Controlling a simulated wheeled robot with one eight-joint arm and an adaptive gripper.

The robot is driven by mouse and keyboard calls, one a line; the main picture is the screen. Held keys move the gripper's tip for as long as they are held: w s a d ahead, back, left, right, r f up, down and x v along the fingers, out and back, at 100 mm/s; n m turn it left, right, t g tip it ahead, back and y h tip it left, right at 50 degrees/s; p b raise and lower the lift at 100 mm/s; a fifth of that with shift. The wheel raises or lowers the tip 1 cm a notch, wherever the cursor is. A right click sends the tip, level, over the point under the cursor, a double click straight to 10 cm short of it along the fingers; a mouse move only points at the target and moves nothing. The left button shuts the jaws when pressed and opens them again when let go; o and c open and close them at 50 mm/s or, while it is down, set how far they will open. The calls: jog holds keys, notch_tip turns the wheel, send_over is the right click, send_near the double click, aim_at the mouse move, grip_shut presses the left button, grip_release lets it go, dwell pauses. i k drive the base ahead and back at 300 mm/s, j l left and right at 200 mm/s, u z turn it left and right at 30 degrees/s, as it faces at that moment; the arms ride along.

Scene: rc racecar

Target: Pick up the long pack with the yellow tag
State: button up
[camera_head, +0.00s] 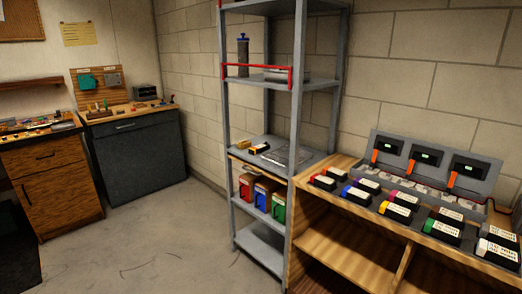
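A dark pack with a pale label and a yellow tag (397,210) lies in the front row on the wooden bench (345,255) at the right, in the head view. It sits between a blue-tagged pack (356,195) on its left and a green-tagged pack (441,229) on its right. Another pack lies close behind it, so its far side is partly hidden. A small dark and yellow block (259,158) lies on the grey shelf; I cannot tell whether it is a pack. My gripper is not in view.
A red-tagged pack (322,181) and a white pack (497,252) end the front row. A grey charger stand (432,160) with screens and orange connectors stands behind. The metal shelf rack (295,120) adjoins the bench on the left. The floor (170,250) is open at front left.

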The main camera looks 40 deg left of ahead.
aim_at(262, 148)
jog(key=u, duration=1.75)
jog(key=i+j+z, duration=0.1)
jog(key=i+j, duration=0.2)
